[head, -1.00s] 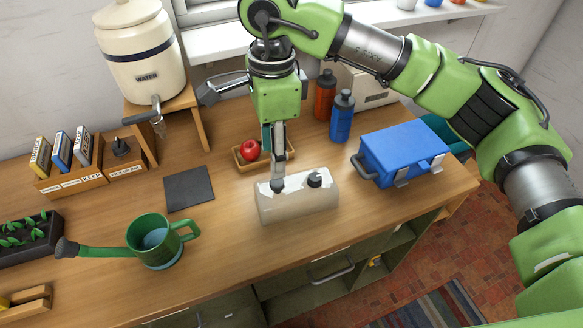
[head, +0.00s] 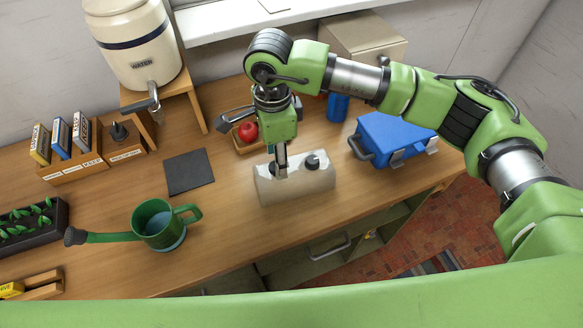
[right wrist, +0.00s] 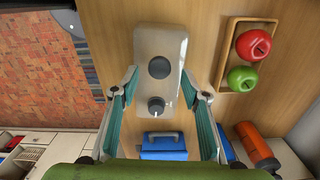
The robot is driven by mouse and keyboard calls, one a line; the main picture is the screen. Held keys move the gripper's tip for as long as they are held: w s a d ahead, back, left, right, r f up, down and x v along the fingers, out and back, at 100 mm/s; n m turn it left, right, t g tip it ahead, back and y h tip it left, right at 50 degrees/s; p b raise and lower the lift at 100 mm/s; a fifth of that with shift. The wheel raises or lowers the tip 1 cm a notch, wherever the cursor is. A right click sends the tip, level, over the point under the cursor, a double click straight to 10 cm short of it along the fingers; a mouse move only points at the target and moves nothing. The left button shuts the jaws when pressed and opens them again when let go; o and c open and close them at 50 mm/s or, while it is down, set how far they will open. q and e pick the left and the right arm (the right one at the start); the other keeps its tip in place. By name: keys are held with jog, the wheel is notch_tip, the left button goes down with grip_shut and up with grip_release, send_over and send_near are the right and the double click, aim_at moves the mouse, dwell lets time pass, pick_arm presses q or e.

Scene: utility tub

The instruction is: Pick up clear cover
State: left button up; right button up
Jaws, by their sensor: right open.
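The clear cover (head: 292,190) is a pale, see-through long box on the wooden counter. Two dark knobs show at its top. In the right wrist view the cover (right wrist: 160,32) stands upright in the picture, with both round knobs visible. My right gripper (head: 282,165) points down at the cover in the head view. In the right wrist view its fingers (right wrist: 159,88) are spread, one on each side of the cover's lower half, with nothing clamped. Whether the fingertips touch the cover is unclear. My left gripper is not in view.
A blue box (head: 395,140) stands right of the cover. A wooden tray (right wrist: 228,55) with a red and a green apple, and bottles, sit close behind. A green watering can (head: 158,226) and dark mat (head: 188,172) are left. The counter's front edge is near.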

aim_at(294, 172)
notch_tip(294, 172, down, 3)
jog(key=shift+s+p, duration=0.1)
jog(key=shift+p, duration=0.55)
jog(key=shift+f, duration=0.2)
grip_shut()
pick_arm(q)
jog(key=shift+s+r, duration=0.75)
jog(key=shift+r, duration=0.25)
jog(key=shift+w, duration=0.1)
pick_arm(e)
jog(key=shift+r, duration=0.15)
